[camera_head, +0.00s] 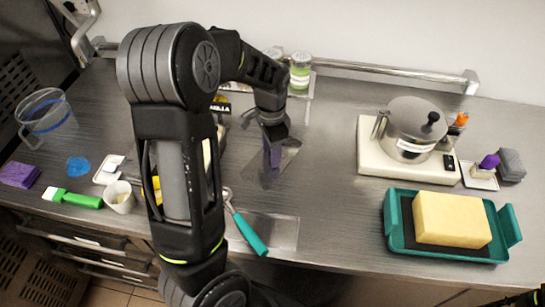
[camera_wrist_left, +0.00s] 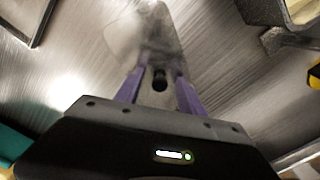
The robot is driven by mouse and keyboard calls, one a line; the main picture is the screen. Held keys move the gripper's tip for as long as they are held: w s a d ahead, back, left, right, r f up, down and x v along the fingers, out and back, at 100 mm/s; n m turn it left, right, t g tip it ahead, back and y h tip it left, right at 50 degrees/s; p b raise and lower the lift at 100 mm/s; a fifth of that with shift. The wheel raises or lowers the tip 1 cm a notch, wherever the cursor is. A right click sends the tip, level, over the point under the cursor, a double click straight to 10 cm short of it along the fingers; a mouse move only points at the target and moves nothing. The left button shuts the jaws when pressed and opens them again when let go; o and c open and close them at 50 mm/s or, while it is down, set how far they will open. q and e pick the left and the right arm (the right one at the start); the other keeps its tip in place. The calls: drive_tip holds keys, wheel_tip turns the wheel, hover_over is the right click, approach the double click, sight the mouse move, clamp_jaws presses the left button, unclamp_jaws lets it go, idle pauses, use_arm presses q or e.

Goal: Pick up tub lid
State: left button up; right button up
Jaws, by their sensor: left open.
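A clear, flat, rounded-rectangle piece that looks like the tub lid (camera_head: 291,147) lies on the steel counter under my left gripper. It also shows in the left wrist view (camera_wrist_left: 150,30), ahead of the fingertips. My left gripper (camera_head: 272,157) points down over it with purple fingers. In the left wrist view the gripper (camera_wrist_left: 160,80) is open, its fingers apart with nothing seen held between them. I cannot tell how far the fingertips are above the lid. The gripper hides part of it in the head view. My right gripper is not in view.
A teal-handled tool (camera_head: 247,232) lies nearer the front edge. A teal tray (camera_head: 397,236) with a yellow block (camera_head: 450,220) and a pot (camera_head: 416,128) on a pale base are to the right. A clear jug (camera_head: 45,115) and a white cup (camera_head: 119,197) are left.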

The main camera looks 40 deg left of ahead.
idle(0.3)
use_arm(q)
clamp_jaws()
idle(0.3)
